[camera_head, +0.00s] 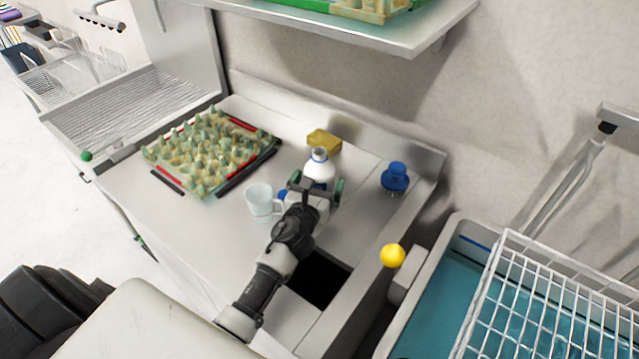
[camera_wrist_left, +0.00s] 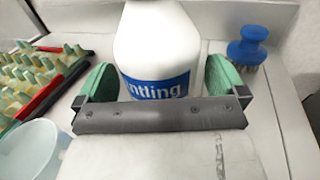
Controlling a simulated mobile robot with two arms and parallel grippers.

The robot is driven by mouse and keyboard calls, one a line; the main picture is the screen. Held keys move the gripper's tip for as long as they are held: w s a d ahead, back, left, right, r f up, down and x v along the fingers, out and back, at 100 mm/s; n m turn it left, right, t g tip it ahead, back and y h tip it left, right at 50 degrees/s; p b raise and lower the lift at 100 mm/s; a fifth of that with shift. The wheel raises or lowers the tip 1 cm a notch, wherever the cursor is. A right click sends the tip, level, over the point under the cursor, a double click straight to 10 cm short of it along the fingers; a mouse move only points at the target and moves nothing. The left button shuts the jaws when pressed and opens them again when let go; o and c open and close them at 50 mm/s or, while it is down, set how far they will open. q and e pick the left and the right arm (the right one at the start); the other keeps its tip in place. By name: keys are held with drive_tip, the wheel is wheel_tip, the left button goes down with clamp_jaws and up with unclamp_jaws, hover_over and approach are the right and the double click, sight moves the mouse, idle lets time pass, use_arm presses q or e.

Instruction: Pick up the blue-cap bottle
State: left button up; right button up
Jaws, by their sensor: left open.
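A white bottle (camera_head: 319,168) with a blue label stands upright on the counter. My left gripper (camera_head: 318,186) is at the bottle's near side, open. In the left wrist view, the bottle (camera_wrist_left: 158,45) rises between the two green finger pads of the gripper (camera_wrist_left: 157,82), with a small gap visible on at least the right side. The bottle's top is cut off there, and its base is hidden behind the gripper's dark bar. My right gripper is not in view.
A translucent mug (camera_head: 261,203) stands close left of the gripper. An egg tray (camera_head: 240,168) fills the counter's left. A yellow sponge (camera_head: 324,140) lies behind the bottle. A blue-handled brush (camera_head: 395,177) stands to the right. A dark opening (camera_head: 322,280) and a wire rack (camera_head: 545,300) are nearer.

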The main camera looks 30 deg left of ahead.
use_arm(q)
drive_tip(key=shift+w+a+f, duration=0.1)
drive_tip(key=shift+w, duration=0.65)
drive_tip(key=shift+s, duration=0.1)
drive_tip(key=shift+c, duration=0.8)
drive_tip(key=c, duration=1)
drive_tip(key=shift+c, duration=0.5)
